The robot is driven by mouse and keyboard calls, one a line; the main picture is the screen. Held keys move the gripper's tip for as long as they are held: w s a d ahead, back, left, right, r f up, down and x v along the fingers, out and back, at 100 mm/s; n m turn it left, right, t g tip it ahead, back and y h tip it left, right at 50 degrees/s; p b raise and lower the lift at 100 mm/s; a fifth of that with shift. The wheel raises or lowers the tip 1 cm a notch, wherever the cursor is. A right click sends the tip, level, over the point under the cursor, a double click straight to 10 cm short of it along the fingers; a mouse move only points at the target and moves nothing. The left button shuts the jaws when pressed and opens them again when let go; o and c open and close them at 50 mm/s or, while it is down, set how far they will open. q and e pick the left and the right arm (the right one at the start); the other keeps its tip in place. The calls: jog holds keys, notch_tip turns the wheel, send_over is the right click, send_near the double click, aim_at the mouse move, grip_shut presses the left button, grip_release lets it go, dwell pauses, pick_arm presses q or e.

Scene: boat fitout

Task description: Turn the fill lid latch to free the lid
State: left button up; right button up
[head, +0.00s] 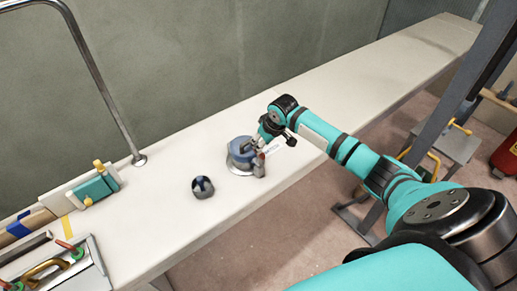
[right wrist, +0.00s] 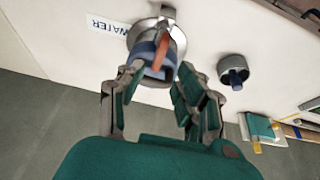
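The fill lid (head: 241,148) is a blue-grey cap on a round metal flange on the pale deck, beside a "WATER" label. In the right wrist view the lid (right wrist: 154,70) shows beyond my fingers, with an orange-red latch (right wrist: 161,50) across it. The latch also shows small in the head view (head: 262,157). My right gripper (right wrist: 160,70) is open, its fingers on either side of the lid's near part. I cannot tell whether they touch it. In the head view the right gripper (head: 262,146) is at the lid's right side, partly hiding it. My left gripper is not in view.
A dark round fitting with a blue top (head: 203,187) stands left of the lid. A metal rail (head: 92,75) rises at the back left. A teal block with yellow knobs (head: 97,187) and a tray of tools (head: 65,265) are at the left. The deck to the right is clear.

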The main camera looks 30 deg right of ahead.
aim_at(259, 158)
jog(key=shift+x, duration=3.1)
jog(key=shift+d, duration=0.1)
grip_shut()
